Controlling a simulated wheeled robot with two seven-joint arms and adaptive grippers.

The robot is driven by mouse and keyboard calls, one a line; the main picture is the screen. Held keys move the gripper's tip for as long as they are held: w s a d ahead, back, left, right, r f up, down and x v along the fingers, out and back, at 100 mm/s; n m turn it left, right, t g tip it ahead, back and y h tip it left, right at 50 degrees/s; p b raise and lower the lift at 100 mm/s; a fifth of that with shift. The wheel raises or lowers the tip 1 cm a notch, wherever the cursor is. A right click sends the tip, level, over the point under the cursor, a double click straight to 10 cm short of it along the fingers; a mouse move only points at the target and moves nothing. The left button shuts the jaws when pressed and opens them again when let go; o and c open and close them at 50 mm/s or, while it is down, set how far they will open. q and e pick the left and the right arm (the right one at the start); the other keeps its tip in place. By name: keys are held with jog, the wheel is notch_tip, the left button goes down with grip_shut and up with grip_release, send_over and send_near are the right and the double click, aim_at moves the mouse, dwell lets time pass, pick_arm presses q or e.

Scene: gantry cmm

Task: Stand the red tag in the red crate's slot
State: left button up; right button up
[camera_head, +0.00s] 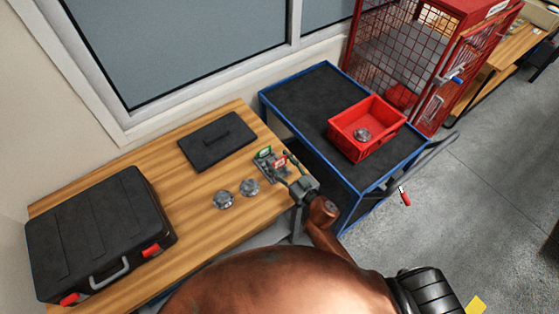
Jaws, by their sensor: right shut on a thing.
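The red tag (280,161) is small and shows at the right end of the wooden table, at a small grey holder (267,167). My right gripper (285,164) is over the holder, shut on the red tag. Whether the tag is still in the holder or just clear of it is too small to tell. The red crate (352,147) stands on the blue cart to the right, with a round metal part (362,135) inside. Its slot cannot be made out. My left gripper is not in view.
A green-and-white tag (264,152) stands in the holder. Two metal parts (223,200) (250,187), a flat black lid (217,140) and a black case (98,235) are on the table. The blue cart (300,95) has free room left of the crate. A red cage (405,60) stands behind.

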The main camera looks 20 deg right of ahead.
aim_at(280, 167)
jog(key=shift+f+b, duration=1.4)
jog(key=shift+f, duration=0.8)
jog(key=o, duration=0.9)
jog(key=shift+o, duration=0.9)
jog(key=shift+r, duration=0.1)
jog(key=shift+r+p, duration=2.25)
jog(key=shift+p, duration=0.2)
